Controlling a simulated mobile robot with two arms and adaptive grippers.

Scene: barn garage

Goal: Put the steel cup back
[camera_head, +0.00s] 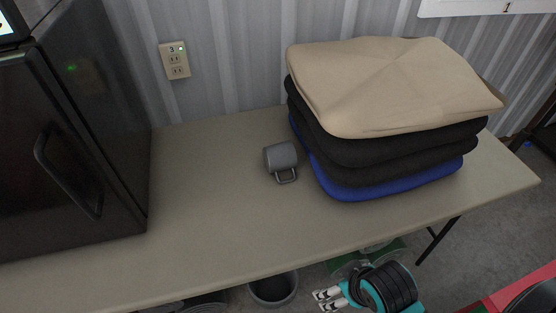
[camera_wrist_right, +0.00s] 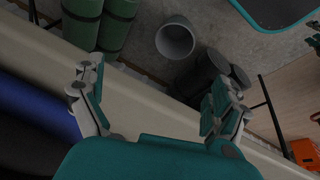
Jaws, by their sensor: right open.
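A grey steel cup (camera_head: 281,158) with a handle lies tipped on its side on the beige table (camera_head: 215,215), just left of the cushion stack, its handle toward the front. My right gripper (camera_head: 328,299) is beyond the table's front edge, right of and nearer than the cup, and apart from it. In the right wrist view my right gripper (camera_wrist_right: 157,82) has its fingers spread wide with nothing between them. The cup does not show in that view. My left gripper is not in view.
Folded cushions, tan (camera_head: 390,85) over black and blue, are stacked at the table's right. A black cabinet (camera_head: 75,130) with a handle stands at the left. A grey bucket (camera_head: 273,289) and green cylinders (camera_wrist_right: 118,25) are below the table edge. The table's middle is clear.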

